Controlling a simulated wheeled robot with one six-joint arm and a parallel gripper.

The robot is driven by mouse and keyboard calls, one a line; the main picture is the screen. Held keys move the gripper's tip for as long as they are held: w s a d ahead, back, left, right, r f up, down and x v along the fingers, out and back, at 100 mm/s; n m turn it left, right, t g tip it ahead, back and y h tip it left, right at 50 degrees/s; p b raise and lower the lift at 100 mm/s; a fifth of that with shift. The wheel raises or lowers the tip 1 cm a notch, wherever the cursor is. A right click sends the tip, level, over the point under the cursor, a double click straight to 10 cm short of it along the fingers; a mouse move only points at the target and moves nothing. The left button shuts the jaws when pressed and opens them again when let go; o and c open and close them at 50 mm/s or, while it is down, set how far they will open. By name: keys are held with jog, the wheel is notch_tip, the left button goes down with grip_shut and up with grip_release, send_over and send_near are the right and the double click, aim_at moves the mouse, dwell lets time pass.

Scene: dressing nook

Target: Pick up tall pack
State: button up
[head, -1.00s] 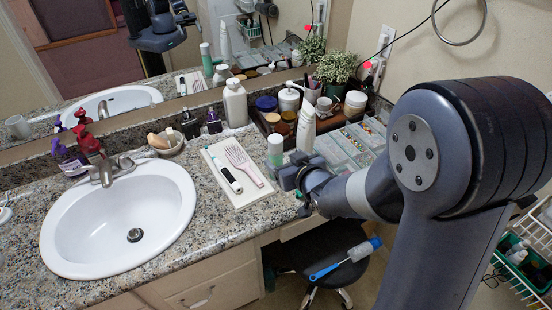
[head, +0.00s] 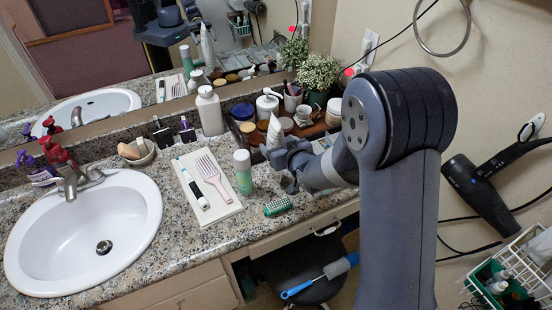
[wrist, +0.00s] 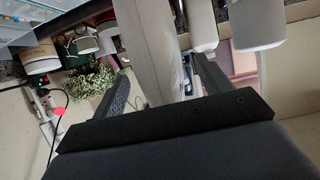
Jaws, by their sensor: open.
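The likeliest tall pack is a tall white tube (head: 274,131) standing upright on the counter in front of the wooden tray in the head view. My gripper (head: 274,151) is at its lower part, and the jaws hide its base. In the wrist view a tall pale grey body (wrist: 150,45), apparently the same tube, stands between the two fingers of my gripper (wrist: 157,75). The fingers are apart, with space visible beside the body. I cannot tell whether either finger touches it.
A green-and-white cylinder (head: 243,173) stands left of my gripper. A green brush (head: 278,206) lies near the counter edge. A board (head: 207,190) holds a comb and toothbrush. Jars and a potted plant (head: 318,74) crowd behind. The sink (head: 85,235) is left.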

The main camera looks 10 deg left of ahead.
jog(key=shift+x, duration=1.15)
jog(key=c, duration=1.4)
